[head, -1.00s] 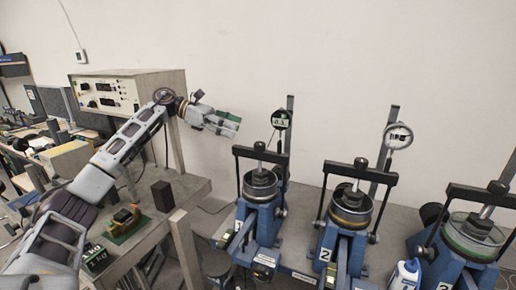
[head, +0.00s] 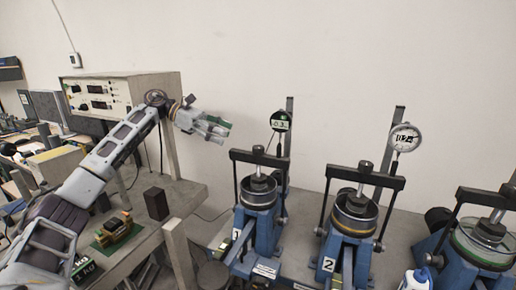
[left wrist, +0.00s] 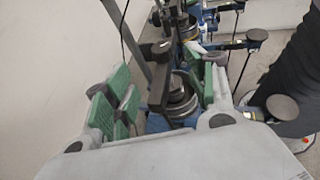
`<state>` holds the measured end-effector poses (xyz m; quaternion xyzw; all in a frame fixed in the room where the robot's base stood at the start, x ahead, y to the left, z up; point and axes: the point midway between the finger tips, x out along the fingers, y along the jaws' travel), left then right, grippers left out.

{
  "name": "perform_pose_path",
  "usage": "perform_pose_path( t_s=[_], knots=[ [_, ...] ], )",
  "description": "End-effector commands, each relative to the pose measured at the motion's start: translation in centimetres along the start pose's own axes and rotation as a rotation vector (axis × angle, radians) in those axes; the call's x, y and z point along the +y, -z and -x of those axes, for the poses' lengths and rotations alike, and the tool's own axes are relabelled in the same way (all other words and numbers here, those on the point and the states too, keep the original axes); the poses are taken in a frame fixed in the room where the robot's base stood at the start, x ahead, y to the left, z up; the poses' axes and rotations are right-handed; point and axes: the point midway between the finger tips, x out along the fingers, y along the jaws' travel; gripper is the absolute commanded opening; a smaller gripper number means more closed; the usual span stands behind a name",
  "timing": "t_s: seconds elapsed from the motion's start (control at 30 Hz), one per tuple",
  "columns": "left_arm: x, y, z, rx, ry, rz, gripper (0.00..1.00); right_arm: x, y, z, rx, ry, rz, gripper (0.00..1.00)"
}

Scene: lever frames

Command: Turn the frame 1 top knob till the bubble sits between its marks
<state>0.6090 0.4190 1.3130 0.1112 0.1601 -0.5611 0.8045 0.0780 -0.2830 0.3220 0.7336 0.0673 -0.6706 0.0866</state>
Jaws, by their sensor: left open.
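Frame 1 (head: 262,226) is the leftmost blue lever frame in the head view, marked 1. A dark knob (head: 258,150) stands on its black crossbar, above a round metal cell (head: 258,192). The bubble and its marks cannot be made out. My left gripper (head: 218,129) is open and empty, up in the air to the left of the knob and apart from it. In the left wrist view, its green-padded fingers (left wrist: 165,98) stand wide apart, with a frame's crossbar and metal cell (left wrist: 178,98) showing beyond, between them. My right gripper is not in view.
Frame 2 (head: 345,245) and another blue frame (head: 475,250) stand to the right. Upright posts carry dial gauges (head: 280,121) (head: 405,137). A grey instrument box (head: 110,95) and a bench with a dark block (head: 157,203) are at left.

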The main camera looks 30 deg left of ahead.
Motion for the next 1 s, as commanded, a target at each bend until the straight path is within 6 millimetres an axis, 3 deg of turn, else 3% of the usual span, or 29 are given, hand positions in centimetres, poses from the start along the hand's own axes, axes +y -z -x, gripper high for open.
perform_pose_path(
  t_s=[0.37,1.0],
  knots=[
    [-0.1,-0.1,-4.4,0.000,0.003,0.000,0.56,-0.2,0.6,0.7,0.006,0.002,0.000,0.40],
    [-0.1,-0.1,-12.1,0.000,0.003,0.000,0.56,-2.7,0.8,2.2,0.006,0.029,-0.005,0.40]
  ],
)
